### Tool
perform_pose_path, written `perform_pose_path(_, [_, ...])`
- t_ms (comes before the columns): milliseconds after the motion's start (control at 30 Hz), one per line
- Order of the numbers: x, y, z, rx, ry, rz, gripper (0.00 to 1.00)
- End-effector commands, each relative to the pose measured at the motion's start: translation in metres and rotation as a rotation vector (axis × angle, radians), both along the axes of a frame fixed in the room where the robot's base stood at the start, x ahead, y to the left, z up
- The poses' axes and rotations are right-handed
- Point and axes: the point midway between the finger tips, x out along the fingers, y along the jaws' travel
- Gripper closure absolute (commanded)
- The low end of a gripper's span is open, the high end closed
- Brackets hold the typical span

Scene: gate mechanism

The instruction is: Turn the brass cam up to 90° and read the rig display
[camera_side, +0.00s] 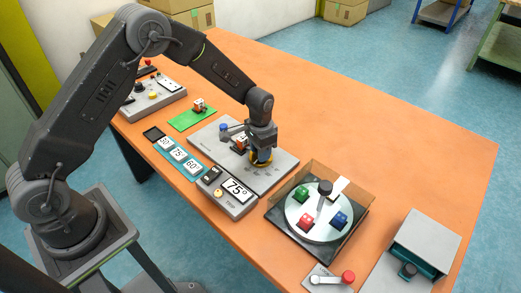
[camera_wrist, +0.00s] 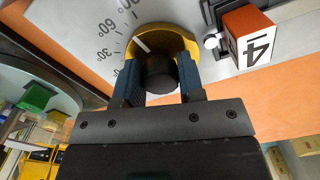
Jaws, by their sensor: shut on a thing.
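The brass cam (camera_side: 262,162) sits on a grey plate (camera_side: 283,162) in the side view. In the wrist view the cam (camera_wrist: 185,40) is a yellow disc with a black knob (camera_wrist: 160,74) and a white pointer line. My gripper (camera_wrist: 160,84) is shut on the black knob, one blue-grey finger on each side; in the side view my gripper (camera_side: 262,150) is over the cam. Degree marks, including 30°, 60° and 90°, lie left of the cam; the pointer faces up-left, its exact reading unclear. The grey rig box's display (camera_side: 237,190) shows 75°.
An orange-and-white block marked 4 (camera_wrist: 247,38) stands close beside the cam. A blue knob (camera_side: 224,128) is on the plate. Degree cards (camera_side: 179,155) lie left of the rig box. A turntable with coloured cubes (camera_side: 320,214) stands right. The far right table is clear.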

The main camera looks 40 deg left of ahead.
Motion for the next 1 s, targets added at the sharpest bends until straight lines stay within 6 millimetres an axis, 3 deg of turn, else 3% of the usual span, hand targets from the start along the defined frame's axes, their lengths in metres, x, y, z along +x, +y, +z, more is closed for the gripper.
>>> perform_pose_path(400, [0.0006,0.0001,0.0004,-0.001,-0.002,-0.170,0.88])
perform_pose_path(933, [0.0005,0.0002,0.0005,0.001,-0.001,-0.191,0.88])
perform_pose_path(967, [0.0005,0.0002,0.0005,0.001,-0.001,-0.191,0.61])
perform_pose_path(1000, [0.0005,0.0002,0.0004,0.001,-0.001,-0.191,0.58])
